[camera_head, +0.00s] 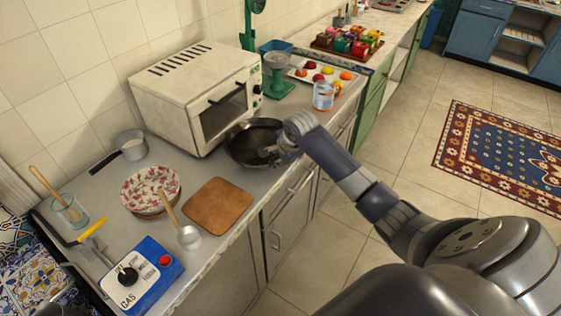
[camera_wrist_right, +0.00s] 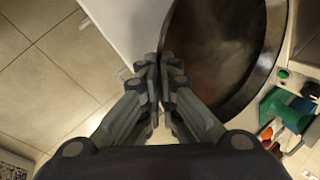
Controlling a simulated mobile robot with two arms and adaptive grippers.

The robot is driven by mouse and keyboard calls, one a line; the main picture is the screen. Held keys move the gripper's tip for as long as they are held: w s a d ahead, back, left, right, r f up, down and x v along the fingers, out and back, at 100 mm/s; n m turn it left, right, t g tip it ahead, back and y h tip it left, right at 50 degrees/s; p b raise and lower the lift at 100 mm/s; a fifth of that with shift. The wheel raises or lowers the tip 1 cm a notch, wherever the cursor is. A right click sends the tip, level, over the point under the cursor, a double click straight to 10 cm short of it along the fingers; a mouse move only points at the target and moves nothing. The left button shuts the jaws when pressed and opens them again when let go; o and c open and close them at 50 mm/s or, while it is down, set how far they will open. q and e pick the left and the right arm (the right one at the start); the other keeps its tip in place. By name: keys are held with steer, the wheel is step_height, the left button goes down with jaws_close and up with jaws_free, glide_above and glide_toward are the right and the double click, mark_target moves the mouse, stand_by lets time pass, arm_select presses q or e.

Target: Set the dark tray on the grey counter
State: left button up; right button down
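The dark tray (camera_head: 252,140) is round with a raised rim, and it is in front of the white oven, over or on the grey counter (camera_head: 222,172) near its front edge. I cannot tell whether its underside touches the counter. My right gripper (camera_head: 274,151) is at the tray's near right rim. In the right wrist view the fingers (camera_wrist_right: 162,85) are closed together on the rim of the dark tray (camera_wrist_right: 225,50).
The white oven (camera_head: 180,85) stands behind the tray. A green scale (camera_head: 278,80), a jar (camera_head: 324,95) and a fruit tray (camera_head: 305,73) are to the right. A wooden board (camera_head: 218,205), patterned bowl (camera_head: 140,187) and blue gas box (camera_head: 145,275) are to the left.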

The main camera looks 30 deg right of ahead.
steer(key=shift+w+d+r, duration=0.1)
steer(key=shift+w+d, duration=0.15)
steer(key=shift+d, duration=0.2)
steer(key=shift+w+d+r, duration=0.1)
steer(key=shift+w+d, duration=0.1)
steer(key=shift+d, duration=0.25)
step_height(320, 180, down, 4)
steer(key=shift+r+p, duration=0.2)
steer(key=shift+p, duration=0.45)
steer(key=shift+f, duration=0.15)
arm_select(q)
steer(key=shift+w+r, duration=0.75)
arm_select(e)
steer(key=c, duration=1.8)
jaws_free()
steer(key=shift+f, duration=0.1)
steer(key=shift+s+r, duration=0.25)
steer(key=shift+r, duration=0.35)
arm_select(q)
steer(key=shift+w+d+f+b, duration=0.1)
steer(key=shift+w+f+b, duration=0.1)
steer(key=shift+f+b, duration=0.25)
arm_select(e)
steer(key=v, duration=1.1)
steer(key=shift+a, duration=0.15)
